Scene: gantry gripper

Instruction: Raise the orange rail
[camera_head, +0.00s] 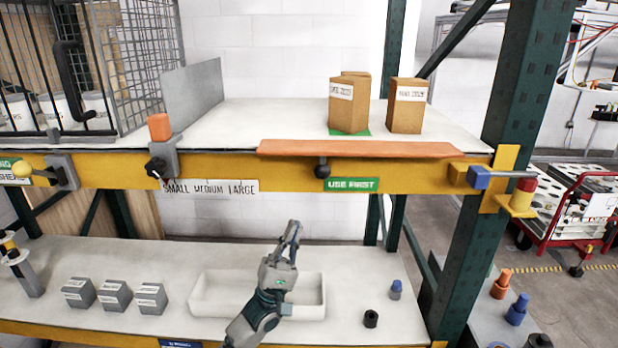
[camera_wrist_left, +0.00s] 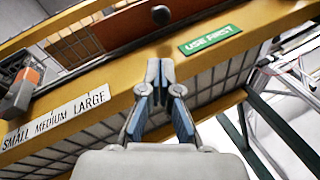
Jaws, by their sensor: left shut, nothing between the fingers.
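The orange rail (camera_head: 360,148) lies along the front edge of the upper shelf, above the yellow beam. A dark round knob (camera_head: 322,168) hangs below it on the beam's front. In the left wrist view the rail (camera_wrist_left: 140,22) runs along the top, with the knob (camera_wrist_left: 161,14) above my fingertips. My left gripper (camera_head: 293,228) is in front of the lower shelf, pointing up, below the beam. It is shut and empty; in the left wrist view its fingertips (camera_wrist_left: 160,68) are together below the knob, apart from it. My right gripper is not in view.
Cardboard boxes (camera_head: 407,105) stand on the upper shelf behind the rail. A green "USE FIRST" label (camera_head: 351,185) is right of the knob. A white tray (camera_head: 205,296) sits behind my left gripper, with grey blocks (camera_head: 115,296) to its left. A green post (camera_head: 500,150) stands at right.

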